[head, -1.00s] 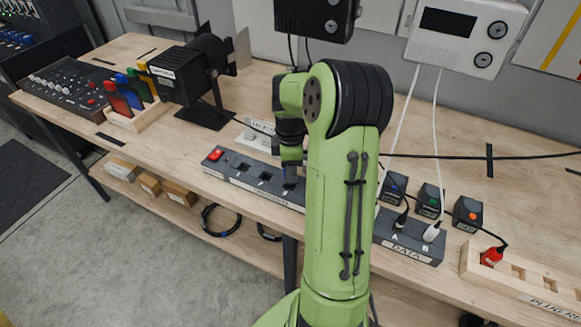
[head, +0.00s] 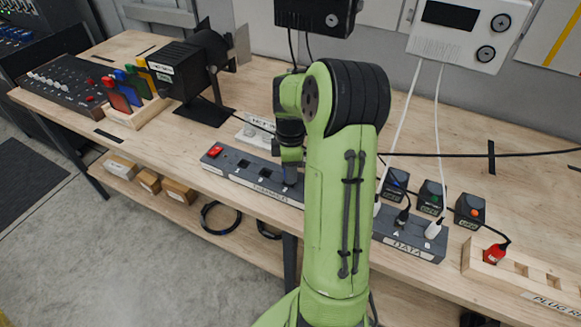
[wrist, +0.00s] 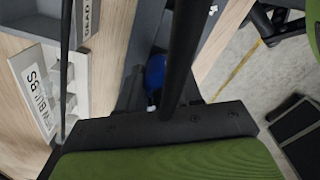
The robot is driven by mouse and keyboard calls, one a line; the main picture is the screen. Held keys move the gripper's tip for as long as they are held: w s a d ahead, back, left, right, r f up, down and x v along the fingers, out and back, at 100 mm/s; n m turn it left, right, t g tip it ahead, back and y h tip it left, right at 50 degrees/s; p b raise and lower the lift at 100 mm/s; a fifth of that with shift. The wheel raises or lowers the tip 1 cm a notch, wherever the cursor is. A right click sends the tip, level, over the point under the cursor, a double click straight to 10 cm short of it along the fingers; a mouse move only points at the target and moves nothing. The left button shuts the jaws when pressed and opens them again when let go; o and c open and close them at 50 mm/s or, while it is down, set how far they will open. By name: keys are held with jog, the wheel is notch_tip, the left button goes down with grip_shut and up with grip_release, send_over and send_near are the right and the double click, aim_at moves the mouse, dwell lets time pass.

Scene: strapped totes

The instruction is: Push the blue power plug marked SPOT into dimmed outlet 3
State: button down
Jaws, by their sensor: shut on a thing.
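The blue plug (wrist: 154,76) shows in the wrist view between the dark fingers of my gripper (head: 290,180), which is shut on it. Its SPOT marking cannot be read, and a finger covers part of it. The long grey outlet strip (head: 228,173) with a red switch (head: 214,151) lies along the table's front edge. Its label is too small to read surely. Two dark sockets show left of my gripper. My gripper points down at the strip's right part, which it and my arm hide. I cannot tell whether the plug is seated.
A second strip marked DATA (head: 410,250) holds plugs right of my arm. A red plug (head: 494,254) sits at the wooden plug rack (head: 530,275). A white label block (head: 254,137) stands behind the strip. A black lamp (head: 182,73) stands back left. Cables cross the tabletop.

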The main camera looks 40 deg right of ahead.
jog(key=shift+f+b, duration=0.5)
jog(key=shift+f, duration=0.3)
jog(key=c, duration=0.7)
grip_release()
jog(key=shift+o, duration=0.2)
jog(key=shift+r, duration=0.1)
notch_tip(320, 180, up, 16)
jog(key=p, duration=0.3)
jog(key=shift+p, duration=0.35)
jog(key=shift+f, duration=0.2)
